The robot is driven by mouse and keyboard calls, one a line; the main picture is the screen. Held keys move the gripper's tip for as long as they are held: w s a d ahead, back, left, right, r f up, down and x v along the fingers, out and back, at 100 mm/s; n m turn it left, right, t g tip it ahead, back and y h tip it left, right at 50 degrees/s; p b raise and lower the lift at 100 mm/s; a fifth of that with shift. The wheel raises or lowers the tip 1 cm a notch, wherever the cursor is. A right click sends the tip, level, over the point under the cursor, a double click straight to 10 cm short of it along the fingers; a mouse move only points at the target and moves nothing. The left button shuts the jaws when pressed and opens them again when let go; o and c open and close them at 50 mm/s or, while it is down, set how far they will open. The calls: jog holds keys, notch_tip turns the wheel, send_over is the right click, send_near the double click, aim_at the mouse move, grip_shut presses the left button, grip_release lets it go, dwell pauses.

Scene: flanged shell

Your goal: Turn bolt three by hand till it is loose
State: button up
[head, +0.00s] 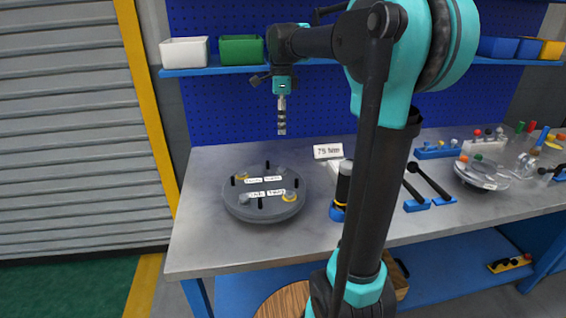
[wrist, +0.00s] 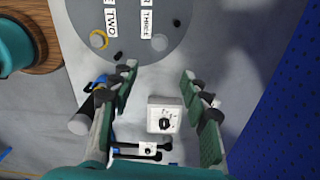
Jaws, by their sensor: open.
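The flanged shell (head: 232,208) is a round grey disc on the bench, with white labels, black pins and bolts on its face. Its edge also shows at the top of the wrist view (wrist: 130,60). There, the grey bolt (wrist: 159,42) by the "THREE" label (wrist: 147,22) is bolt three. A yellow-ringed bolt (wrist: 99,40) stands by the "TWO" label (wrist: 109,17). My gripper (head: 281,128) hangs above the back of the shell, apart from it. In the wrist view its fingers (wrist: 168,84) are spread and hold nothing. Bolt three is ahead of them, not between them.
A black cylinder with a yellow band (head: 344,183) and black-handled tools (head: 428,183) are to the right. A shelf with bins (head: 241,50) runs along the back pegboard.

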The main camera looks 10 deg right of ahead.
aim_at(282, 168)
notch_tip(282, 168, down, 16)
jog(key=shift+r, duration=0.2)
jog(key=shift+c, duration=0.3)
grip_shut()
